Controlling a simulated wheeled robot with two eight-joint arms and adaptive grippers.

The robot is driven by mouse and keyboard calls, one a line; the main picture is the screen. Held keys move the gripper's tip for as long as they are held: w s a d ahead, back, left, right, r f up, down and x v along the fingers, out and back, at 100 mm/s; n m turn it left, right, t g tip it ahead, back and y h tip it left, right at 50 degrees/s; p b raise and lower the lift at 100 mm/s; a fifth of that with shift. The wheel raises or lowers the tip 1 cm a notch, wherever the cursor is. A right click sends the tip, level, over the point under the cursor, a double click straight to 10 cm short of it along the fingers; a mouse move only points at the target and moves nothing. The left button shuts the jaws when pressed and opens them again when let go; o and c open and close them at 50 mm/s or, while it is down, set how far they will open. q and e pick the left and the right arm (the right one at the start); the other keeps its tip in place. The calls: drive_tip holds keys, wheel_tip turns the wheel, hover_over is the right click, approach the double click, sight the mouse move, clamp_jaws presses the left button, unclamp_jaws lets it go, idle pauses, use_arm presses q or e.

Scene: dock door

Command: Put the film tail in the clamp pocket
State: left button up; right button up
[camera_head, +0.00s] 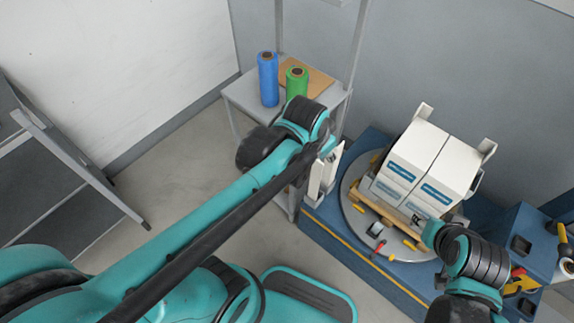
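I cannot make out a film tail or a clamp pocket. A small red-handled part (378,248) lies on the near rim of the grey turntable (352,221), but I cannot tell whether it is the clamp. My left gripper (322,172) is beside the turntable's left side, with pale upright plates around it; its fingers are not clear. My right gripper (419,223) is at the near right corner of the load of white boxes (420,157). Its dark fingertips are close to the pallet (378,203), and their opening and any touch are unclear.
A blue film roll (268,79) and a green one (296,84) stand on a grey shelf (240,92) at the back. Pale posts (487,149) rise beside the boxes. A blue machine housing (517,243) is at the right.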

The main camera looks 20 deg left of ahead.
use_arm(q)
drive_tip(key=s+a+n+t, duration=0.1)
drive_tip(key=s+a+n, duration=0.4)
drive_tip(key=s, duration=0.3)
drive_tip(key=shift+s+a+t+y, duration=0.4)
drive_tip(key=shift+a, duration=0.1)
